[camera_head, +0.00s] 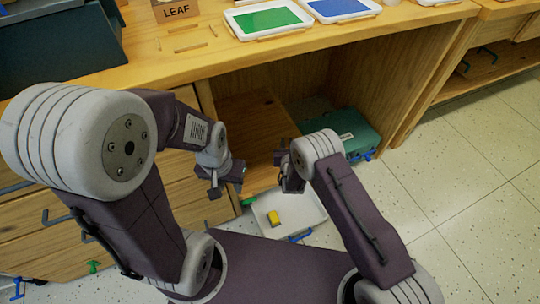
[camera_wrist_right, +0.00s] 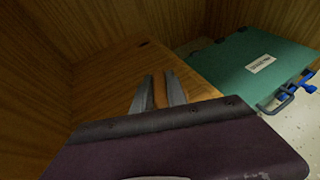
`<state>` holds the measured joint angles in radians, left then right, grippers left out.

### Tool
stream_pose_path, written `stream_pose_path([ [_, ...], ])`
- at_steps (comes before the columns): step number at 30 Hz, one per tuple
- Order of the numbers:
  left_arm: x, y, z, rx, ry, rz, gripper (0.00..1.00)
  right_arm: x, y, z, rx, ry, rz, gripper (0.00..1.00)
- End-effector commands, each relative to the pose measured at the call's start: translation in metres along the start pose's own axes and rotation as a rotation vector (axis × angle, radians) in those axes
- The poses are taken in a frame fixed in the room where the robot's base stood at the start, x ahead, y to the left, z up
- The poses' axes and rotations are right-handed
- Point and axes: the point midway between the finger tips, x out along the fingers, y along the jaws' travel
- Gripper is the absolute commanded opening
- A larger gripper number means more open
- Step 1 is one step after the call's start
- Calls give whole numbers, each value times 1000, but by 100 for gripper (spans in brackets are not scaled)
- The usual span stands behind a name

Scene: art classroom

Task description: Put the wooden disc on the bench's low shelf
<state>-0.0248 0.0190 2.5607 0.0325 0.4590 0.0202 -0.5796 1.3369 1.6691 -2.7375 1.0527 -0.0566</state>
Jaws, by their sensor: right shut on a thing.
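My right gripper (camera_head: 284,166) is inside the open bay under the bench, over the low shelf (camera_head: 250,118), a brown wooden board. In the right wrist view its two fingers (camera_wrist_right: 159,92) are shut on a thin orange-brown piece, the wooden disc (camera_wrist_right: 160,93), seen nearly edge-on. Most of the disc is hidden by the fingers. The shelf board (camera_wrist_right: 115,75) lies beyond and below the fingertips in that view; I cannot tell whether the disc touches it. My left gripper (camera_head: 225,182) hangs left of the right one, at the bay's front; its finger gap is unclear.
A teal case (camera_head: 345,138) lies to the right of the shelf, in the bay. A white tray (camera_head: 300,210) with a yellow block (camera_head: 273,217) is on the floor in front. Drawers (camera_head: 40,225) with handles are at left. Paint trays (camera_head: 268,20) stand on the benchtop above.

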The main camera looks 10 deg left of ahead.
Motion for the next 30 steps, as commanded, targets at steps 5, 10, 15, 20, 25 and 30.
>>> stream_pose_path([
  [5,32,-1,3,0,0,0,36,5,36,-31,-1,-2,5,0],
  [10,46,-1,4,0,1,0,36,5,61,-44,-1,-2,2,0],
  [15,46,-1,4,0,1,0,36,4,66,-45,-1,0,0,0],
  [20,62,-1,6,0,1,0,36,11,66,-61,-1,1,-1,0],
  [25,85,-2,8,0,1,0,36,21,66,-85,0,-1,-1,0],
  [30,79,-2,8,0,1,0,36,19,66,-80,0,0,0,0],
])
